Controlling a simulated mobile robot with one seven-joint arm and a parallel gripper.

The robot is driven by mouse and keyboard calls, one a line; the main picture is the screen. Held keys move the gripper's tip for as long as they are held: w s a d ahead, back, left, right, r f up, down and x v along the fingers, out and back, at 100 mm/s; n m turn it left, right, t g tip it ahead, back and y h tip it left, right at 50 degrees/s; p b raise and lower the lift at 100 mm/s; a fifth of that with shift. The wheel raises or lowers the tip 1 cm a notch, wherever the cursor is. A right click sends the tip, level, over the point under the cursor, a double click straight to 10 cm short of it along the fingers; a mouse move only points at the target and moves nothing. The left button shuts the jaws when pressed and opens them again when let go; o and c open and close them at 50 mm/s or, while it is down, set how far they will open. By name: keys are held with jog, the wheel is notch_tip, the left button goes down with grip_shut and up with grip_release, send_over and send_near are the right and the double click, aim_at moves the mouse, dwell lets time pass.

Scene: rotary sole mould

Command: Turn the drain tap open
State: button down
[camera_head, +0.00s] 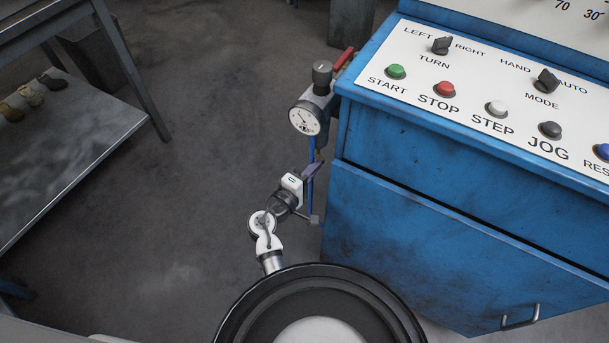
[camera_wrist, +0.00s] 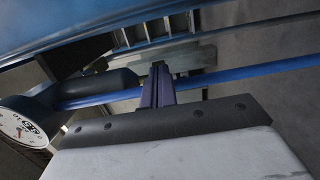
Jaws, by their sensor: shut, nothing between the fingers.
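The air unit beside the blue cabinet has a round white gauge (camera_head: 305,118), a dark top knob (camera_head: 322,72) and a red lever (camera_head: 345,58). In the wrist view the gauge (camera_wrist: 24,128) is at the left, with a dark rounded body (camera_wrist: 108,84) beside it. I cannot clearly make out the drain tap; it may be hidden at the unit's lower end. My gripper (camera_head: 313,168) is below the gauge, close to the blue hose. In the wrist view my gripper (camera_wrist: 158,72) is shut and empty, its fingers overlapping the blue hose (camera_wrist: 225,76); contact cannot be told.
The blue cabinet (camera_head: 420,240) stands close on the right, under a white button panel (camera_head: 470,95). A small grey block (camera_head: 315,220) is at the hose's lower end. A grey table (camera_head: 90,120) stands at the left. The floor between is clear.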

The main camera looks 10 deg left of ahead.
jog(key=shift+w+d+b, duration=0.15)
jog(key=shift+d+b, duration=0.55)
jog(key=shift+d, duration=0.5)
jog(key=shift+w+d, duration=0.1)
jog(key=shift+d, duration=0.25)
